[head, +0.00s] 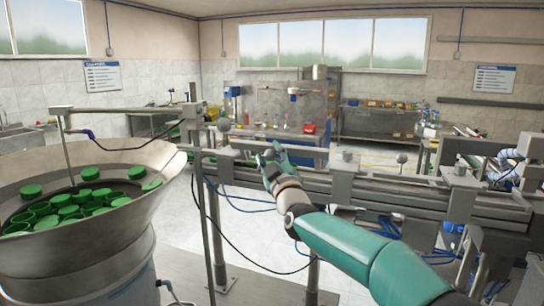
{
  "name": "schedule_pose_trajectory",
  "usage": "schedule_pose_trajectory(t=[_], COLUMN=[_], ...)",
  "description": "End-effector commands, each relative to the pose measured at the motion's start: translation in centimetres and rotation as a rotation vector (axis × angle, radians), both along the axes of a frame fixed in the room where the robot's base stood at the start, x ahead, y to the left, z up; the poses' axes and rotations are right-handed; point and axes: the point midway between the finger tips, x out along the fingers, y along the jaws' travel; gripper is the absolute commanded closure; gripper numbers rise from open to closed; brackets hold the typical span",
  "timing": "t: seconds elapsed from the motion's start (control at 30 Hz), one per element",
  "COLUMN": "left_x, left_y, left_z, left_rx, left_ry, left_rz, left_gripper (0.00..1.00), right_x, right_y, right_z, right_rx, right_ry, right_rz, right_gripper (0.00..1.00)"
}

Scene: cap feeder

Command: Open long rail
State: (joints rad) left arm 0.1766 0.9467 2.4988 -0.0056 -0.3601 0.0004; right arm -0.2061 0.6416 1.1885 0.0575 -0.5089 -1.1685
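A long grey metal rail (335,186) runs across the middle of the head view, from beside the feeder bowl toward the right. Blocks and small round knobs sit along it, one knob (224,125) near its left end and another (402,158) farther right. My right gripper (268,154) is at the left part of the rail, in front of its upper bar. Its fingers overlap the rail in the picture. I cannot tell whether they touch it, or how far apart they are. My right arm hides part of the rail's lower side. My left gripper is out of view.
A large metal feeder bowl (130,222) with green caps (75,205) stands at the left. A support post (215,235) stands under the rail's left end, with dark cables hanging nearby. A workbench (290,136) and shelves stand farther back. Open floor lies beneath the rail.

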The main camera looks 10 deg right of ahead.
Motion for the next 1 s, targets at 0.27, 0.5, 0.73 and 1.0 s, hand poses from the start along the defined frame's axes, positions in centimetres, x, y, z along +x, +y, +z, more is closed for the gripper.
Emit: schedule_pose_trajectory(t=[0.27, 0.5, 0.73, 1.0], left_x=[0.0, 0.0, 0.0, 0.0], left_y=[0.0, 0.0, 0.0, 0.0], left_z=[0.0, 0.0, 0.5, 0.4], left_rx=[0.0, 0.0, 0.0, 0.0], left_ry=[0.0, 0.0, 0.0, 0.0], left_rz=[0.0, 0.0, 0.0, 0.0], left_gripper=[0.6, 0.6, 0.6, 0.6], right_x=[0.0, 0.0, 0.8, 0.8], right_y=[0.1, 0.0, -0.7, -0.8], right_z=[0.0, 0.1, 1.5, 1.5], right_rx=[0.0, 0.0, 0.0, 0.0], right_ry=[0.001, 0.0, -0.003, -0.004], right_rz=[0.001, 0.001, 0.0, -0.001], right_gripper=[1.0, 1.0, 1.0, 0.64])
